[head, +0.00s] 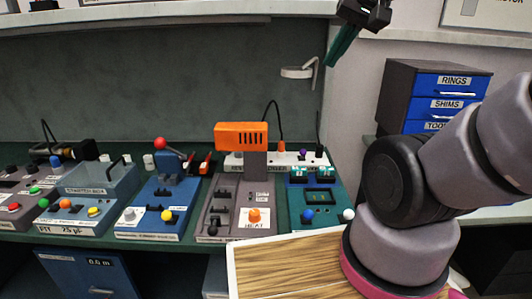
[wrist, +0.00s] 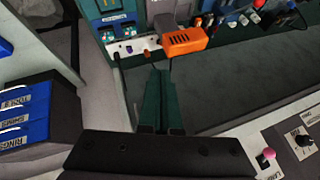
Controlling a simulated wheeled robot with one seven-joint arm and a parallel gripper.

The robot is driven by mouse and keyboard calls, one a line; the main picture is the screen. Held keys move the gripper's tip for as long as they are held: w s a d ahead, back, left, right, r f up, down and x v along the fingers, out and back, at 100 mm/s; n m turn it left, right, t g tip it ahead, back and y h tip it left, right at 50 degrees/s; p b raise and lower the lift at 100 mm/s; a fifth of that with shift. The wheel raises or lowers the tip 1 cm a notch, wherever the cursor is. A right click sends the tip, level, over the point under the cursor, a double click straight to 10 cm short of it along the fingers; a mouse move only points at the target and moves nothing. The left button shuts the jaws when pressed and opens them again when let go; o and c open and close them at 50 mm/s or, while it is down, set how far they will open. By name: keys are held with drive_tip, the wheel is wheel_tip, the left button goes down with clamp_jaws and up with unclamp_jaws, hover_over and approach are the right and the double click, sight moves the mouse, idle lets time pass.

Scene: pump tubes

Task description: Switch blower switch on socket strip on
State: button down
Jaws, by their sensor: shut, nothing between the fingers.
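The white socket strip (head: 290,158) lies along the back of the bench, behind the orange blower (head: 241,134). An orange plug with a black cable (head: 281,146) and a small purple part (head: 303,153) stand on it. The strip (wrist: 133,44) and the blower (wrist: 184,41) also show in the wrist view. Which part is the blower switch, and its position, I cannot tell. My gripper (head: 331,62) hangs high at the upper right of the strip, apart from it. Its green fingers (wrist: 157,72) are shut and empty, pointing towards the strip in the wrist view.
Several control boxes stand in a row along the bench, including a blue one (head: 155,208) with a red-knobbed lever. A shelf (head: 180,16) runs above. A drawer cabinet (head: 436,92) stands at the right. A small wall bracket (head: 297,72) sits below my gripper.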

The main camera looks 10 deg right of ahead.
drive_tip(key=w+a+f+m+g+y, duration=0.1)
drive_tip(key=w+a+f+m+y, duration=0.3)
drive_tip(key=w+f+m, duration=0.4)
drive_tip(key=w+a+f+m+g+y, duration=0.2)
drive_tip(key=w+a+f+m+y, duration=0.2)
drive_tip(key=w+f, duration=0.5)
drive_tip(key=w+d+f+m+t+h, duration=0.2)
drive_tip(key=w+d+f+m, duration=0.3)
drive_tip(key=f, duration=0.5)
drive_tip(key=w+d+f+m+t+h, duration=0.1)
drive_tip(key=w+d+f+m, duration=0.4)
drive_tip(key=f, duration=0.5)
drive_tip(key=shift+w+t+h, duration=0.4)
drive_tip(key=shift+w+t, duration=0.2)
drive_tip(key=shift+w, duration=0.5)
drive_tip(key=shift+w, duration=0.1)
